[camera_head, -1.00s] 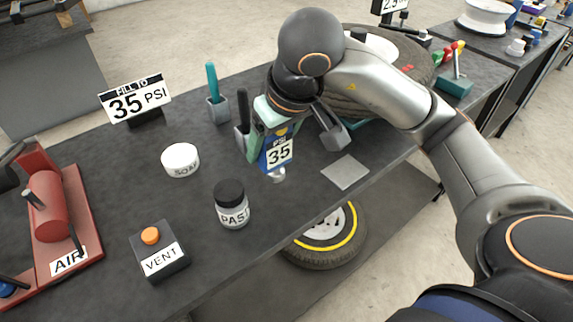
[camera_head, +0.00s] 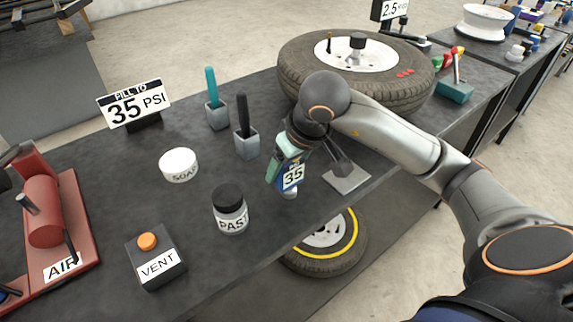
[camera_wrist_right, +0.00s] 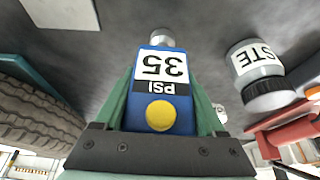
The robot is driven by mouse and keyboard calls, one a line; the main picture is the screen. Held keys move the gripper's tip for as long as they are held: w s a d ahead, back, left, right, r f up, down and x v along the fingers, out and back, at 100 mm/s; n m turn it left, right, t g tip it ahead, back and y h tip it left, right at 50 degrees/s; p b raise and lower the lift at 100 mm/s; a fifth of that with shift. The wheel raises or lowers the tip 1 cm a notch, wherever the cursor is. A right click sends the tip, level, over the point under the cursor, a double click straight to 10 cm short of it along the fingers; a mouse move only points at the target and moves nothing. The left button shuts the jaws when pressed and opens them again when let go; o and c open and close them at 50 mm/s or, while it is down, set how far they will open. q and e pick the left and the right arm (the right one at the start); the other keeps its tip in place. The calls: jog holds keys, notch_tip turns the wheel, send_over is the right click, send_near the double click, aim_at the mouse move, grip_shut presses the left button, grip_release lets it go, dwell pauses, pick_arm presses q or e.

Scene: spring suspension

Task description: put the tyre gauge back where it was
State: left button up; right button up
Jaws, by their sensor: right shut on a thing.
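The tyre gauge (camera_head: 292,177) is blue with a white "PSI 35" label and a metal tip at its lower end. My right gripper (camera_head: 283,168) is shut on it, with a green finger on either side. The gauge hangs tip down over the bench, left of a flat grey square pad (camera_head: 347,180). In the right wrist view the gauge (camera_wrist_right: 160,85) sits between the two fingers, its yellow button facing the camera. The pad (camera_wrist_right: 62,12) shows there at the upper left, apart from the gauge. My left gripper is out of view.
The dark bench (camera_head: 100,190) holds a paste jar (camera_head: 230,210), a soap tub (camera_head: 178,164), a vent box (camera_head: 156,258) and two holders with a teal (camera_head: 211,85) and a black (camera_head: 242,112) handle. A tyre (camera_head: 300,75) lies behind my right arm.

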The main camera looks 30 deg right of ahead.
jog(key=shift+f, duration=0.1)
jog(key=o, duration=1)
jog(key=shift+f, duration=0.1)
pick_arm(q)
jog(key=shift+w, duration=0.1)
pick_arm(e)
jog(key=o, duration=0.4)
jog(key=shift+r, duration=0.3)
pick_arm(q)
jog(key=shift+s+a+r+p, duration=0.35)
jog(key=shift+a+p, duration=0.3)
jog(key=shift+p, duration=0.25)
pick_arm(e)
jog(key=v, duration=1.1)
jog(key=shift+s+r, duration=0.15)
jog(key=shift+r, duration=0.25)
